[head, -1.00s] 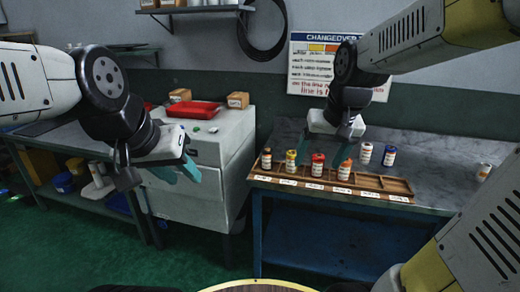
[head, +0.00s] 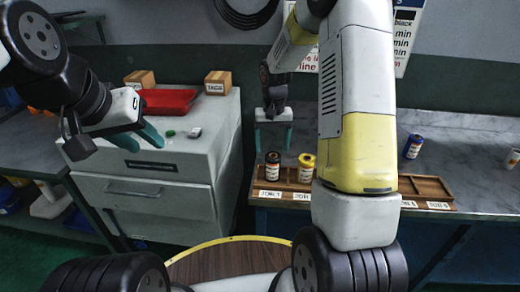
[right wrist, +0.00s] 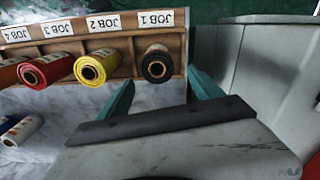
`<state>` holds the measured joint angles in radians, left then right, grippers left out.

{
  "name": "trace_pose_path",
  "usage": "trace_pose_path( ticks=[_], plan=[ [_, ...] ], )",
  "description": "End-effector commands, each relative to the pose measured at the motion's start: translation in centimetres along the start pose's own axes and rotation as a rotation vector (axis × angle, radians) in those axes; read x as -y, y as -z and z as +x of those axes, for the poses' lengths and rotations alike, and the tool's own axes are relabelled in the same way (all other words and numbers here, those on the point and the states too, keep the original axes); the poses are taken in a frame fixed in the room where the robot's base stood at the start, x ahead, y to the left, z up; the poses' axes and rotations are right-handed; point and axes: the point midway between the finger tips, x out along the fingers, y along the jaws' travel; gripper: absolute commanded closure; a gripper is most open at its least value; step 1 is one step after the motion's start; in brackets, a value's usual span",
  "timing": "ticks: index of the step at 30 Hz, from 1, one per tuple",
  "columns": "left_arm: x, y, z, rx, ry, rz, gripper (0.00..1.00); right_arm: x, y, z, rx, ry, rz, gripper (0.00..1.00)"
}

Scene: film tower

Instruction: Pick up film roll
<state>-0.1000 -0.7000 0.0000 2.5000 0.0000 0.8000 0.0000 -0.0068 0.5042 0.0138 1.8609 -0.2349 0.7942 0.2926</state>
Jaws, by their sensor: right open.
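A wooden rack (head: 432,187) on the table holds film rolls above job labels. A black-topped film roll (head: 272,167) stands at JOB 1 and a yellow one (head: 306,166) at JOB 2. In the right wrist view, the black roll (right wrist: 157,65), yellow roll (right wrist: 90,69) and red roll (right wrist: 46,70) show. My right gripper (head: 273,138) is open and empty above the rack's left end. In its wrist view the black roll shows between the finger lines, untouched. My left gripper (head: 140,138) is open and empty before the cabinet. My right arm hides the rack's middle.
A blue-topped roll (head: 413,146) stands on the grey table behind the rack. A white roll (head: 513,158) shows at the right edge. A cabinet (head: 190,165) stands left of the table, carrying a red tray (head: 166,102) and cardboard boxes (head: 217,83).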

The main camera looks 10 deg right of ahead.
Motion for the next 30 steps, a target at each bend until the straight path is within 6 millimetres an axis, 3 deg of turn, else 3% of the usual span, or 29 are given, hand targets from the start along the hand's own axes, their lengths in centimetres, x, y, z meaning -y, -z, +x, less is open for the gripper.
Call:
trace_pose_path(
  ticks=[15, 24, 30],
  plan=[
    [0.0, 0.0, 0.0, 0.0, 0.0, 0.0, 0.64, -0.2, -0.9, 6.6, 0.001, -0.001, -0.001, 0.25],
    [0.0, 0.0, 0.0, 0.0, 0.0, 0.0, 0.64, -0.2, -0.8, 7.1, -0.002, 0.0, 0.0, 0.25],
    [0.0, 0.0, 0.0, 0.0, 0.0, 0.0, 0.64, -0.2, -0.8, 7.1, -0.002, 0.0, 0.0, 0.62]
  ],
)
